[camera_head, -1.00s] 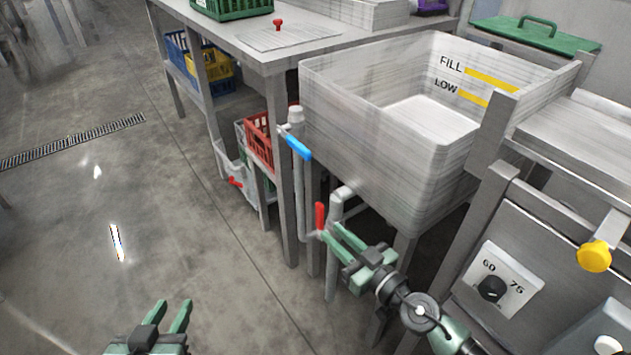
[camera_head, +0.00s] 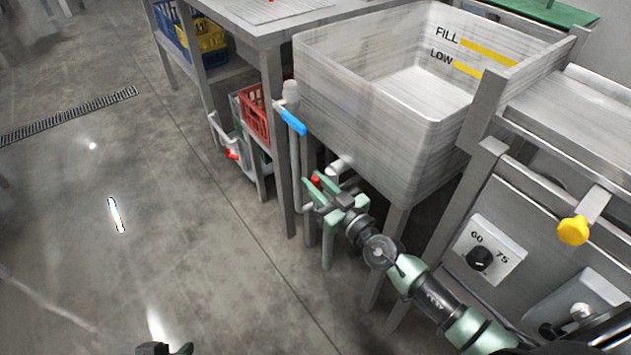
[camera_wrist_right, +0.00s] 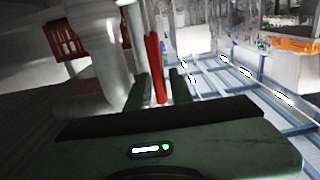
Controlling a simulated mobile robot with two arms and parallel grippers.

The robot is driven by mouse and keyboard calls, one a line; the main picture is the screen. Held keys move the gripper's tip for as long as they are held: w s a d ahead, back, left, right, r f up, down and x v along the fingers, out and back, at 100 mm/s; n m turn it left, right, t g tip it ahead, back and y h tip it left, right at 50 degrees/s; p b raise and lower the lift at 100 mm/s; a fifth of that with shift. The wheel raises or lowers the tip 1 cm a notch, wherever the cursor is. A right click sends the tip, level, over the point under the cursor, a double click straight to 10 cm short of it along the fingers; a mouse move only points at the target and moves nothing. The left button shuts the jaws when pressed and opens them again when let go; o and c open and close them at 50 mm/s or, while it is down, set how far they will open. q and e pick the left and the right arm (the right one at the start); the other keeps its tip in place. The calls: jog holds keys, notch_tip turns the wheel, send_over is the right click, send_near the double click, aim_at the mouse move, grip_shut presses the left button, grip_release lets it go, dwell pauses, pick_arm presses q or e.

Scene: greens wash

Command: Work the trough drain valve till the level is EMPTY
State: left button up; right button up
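The grey trough (camera_head: 350,110) has FILL and LOW marks with yellow bars on its inner wall; its bottom looks pale, and I cannot make out a water surface. The red drain valve handle (camera_head: 315,181) is on the pipe below the trough, mostly hidden by my right gripper (camera_head: 322,196). In the right wrist view, the red handle (camera_wrist_right: 155,66) stands upright between the two fingers (camera_wrist_right: 160,88), nearer the left one. Those fingers are apart, with a gap on the right of the handle. My left gripper (camera_head: 166,349) barely shows at the bottom edge.
A blue-handled valve (camera_head: 293,121) is on the upright pipe left of the trough. A table with red (camera_head: 254,112) and yellow crates stands at left. A control panel with a dial (camera_head: 480,259) and a yellow knob (camera_head: 573,230) are at right. The floor at left is clear.

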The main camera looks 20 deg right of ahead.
grip_shut()
dwell(1.4)
